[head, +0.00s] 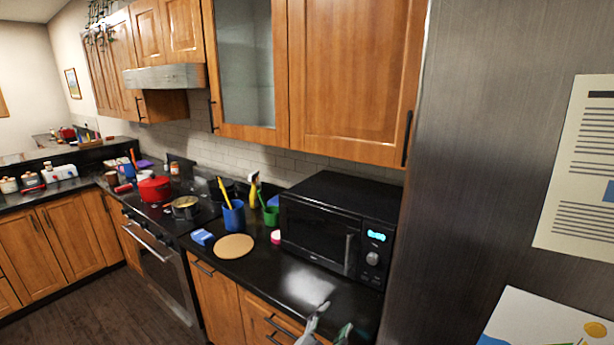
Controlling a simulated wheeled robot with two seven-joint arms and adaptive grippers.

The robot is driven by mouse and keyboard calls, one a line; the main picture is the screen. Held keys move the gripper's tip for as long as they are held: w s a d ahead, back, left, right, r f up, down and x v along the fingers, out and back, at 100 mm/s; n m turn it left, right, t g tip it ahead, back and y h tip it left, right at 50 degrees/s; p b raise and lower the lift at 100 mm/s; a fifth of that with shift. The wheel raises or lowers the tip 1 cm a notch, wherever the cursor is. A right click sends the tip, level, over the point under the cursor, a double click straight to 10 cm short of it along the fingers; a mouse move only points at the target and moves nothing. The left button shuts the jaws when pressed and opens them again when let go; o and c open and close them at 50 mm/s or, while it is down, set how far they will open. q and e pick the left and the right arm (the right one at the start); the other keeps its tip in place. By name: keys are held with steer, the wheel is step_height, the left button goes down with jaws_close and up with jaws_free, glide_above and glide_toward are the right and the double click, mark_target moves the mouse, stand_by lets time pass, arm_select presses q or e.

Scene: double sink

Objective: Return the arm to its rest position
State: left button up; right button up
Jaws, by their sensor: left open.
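My left gripper (334,319) shows at the bottom edge of the head view, in front of the counter below the microwave. Its two pale fingertips stand apart, so it is open, and nothing shows between them. The rest of the left arm is cut off by the frame edge. My right gripper and right arm are out of view.
The black microwave (320,236) stands on the dark counter (262,275), beside the steel fridge (478,150). A red pot (154,189) is on the stove. The counter's front strip is clear.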

arm_select(q)
steer(key=shift+w+d+f+m, duration=0.1)
steer(key=shift+w+m, duration=0.05)
steer(key=shift+m, duration=0.45)
